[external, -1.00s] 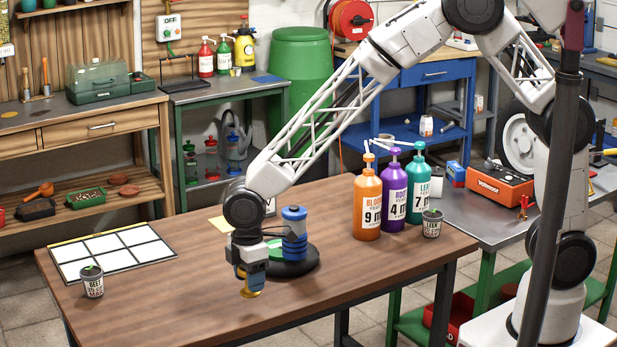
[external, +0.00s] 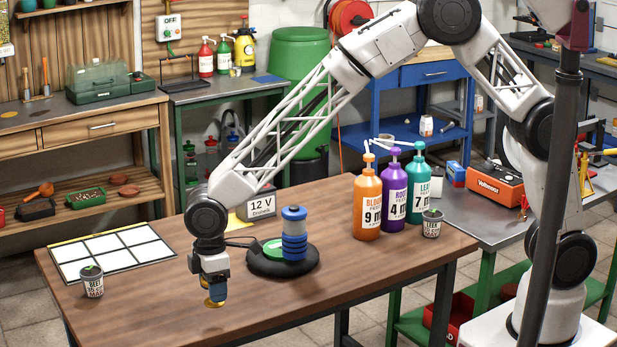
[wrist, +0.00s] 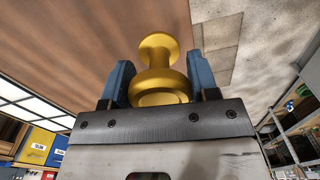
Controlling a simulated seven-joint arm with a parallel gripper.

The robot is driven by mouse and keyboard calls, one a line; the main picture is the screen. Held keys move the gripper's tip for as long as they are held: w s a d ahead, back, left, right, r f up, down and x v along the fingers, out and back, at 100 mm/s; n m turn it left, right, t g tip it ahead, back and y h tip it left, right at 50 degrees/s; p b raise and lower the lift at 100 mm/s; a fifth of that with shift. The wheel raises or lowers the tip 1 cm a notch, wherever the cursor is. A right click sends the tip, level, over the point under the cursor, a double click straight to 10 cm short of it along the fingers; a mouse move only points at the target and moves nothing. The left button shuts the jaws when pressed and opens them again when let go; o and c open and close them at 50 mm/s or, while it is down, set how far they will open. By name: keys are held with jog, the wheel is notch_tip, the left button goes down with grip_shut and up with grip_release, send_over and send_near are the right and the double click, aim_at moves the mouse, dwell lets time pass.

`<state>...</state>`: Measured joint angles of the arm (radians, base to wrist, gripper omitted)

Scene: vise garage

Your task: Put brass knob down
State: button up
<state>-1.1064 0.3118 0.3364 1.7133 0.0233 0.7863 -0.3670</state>
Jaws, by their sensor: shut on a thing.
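The brass knob (wrist: 160,75) is between the two blue fingers of my gripper (wrist: 160,82) in the wrist view. It has a round flange and a smaller round end. In the external view my gripper (external: 214,290) points down over the front left of the wooden table, shut on the brass knob (external: 214,303), whose lower end shows below the fingers. The knob appears close above the tabletop; whether it touches cannot be told.
A black round base (external: 270,262) with a blue-grey cylinder (external: 294,233) stands right of my gripper. A white-squared panel (external: 103,255) and a small plant pot (external: 92,283) are to the left. Several pump bottles (external: 367,205) stand right. The table's front middle (external: 150,315) is bare.

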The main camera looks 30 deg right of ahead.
jog(key=shift+s+a, duration=0.15)
jog(key=shift+a, duration=0.95)
jog(key=shift+s+a, duration=0.1)
jog(key=shift+a, duration=0.95)
jog(key=shift+w+a, duration=0.1)
jog(key=shift+w+a+f, duration=0.25)
jog(key=shift+w+a, duration=0.9)
jog(key=shift+a, duration=1.2)
jog(key=shift+w+a+f, duration=0.25)
jog(key=shift+w+a, duration=0.9)
jog(key=shift+a, duration=1.2)
jog(key=shift+w+a+f, duration=0.25)
jog(key=shift+w+a, duration=0.9)
jog(key=shift+a, duration=1.2)
jog(key=shift+f, duration=1.75)
jog(key=shift+f, duration=0.1)
jog(key=o, duration=1)
jog(key=shift+f, duration=0.1)
notch_tip(320, 180, up, 12)
jog(key=shift+w+r, duration=0.1)
jog(key=shift+r, duration=0.1)
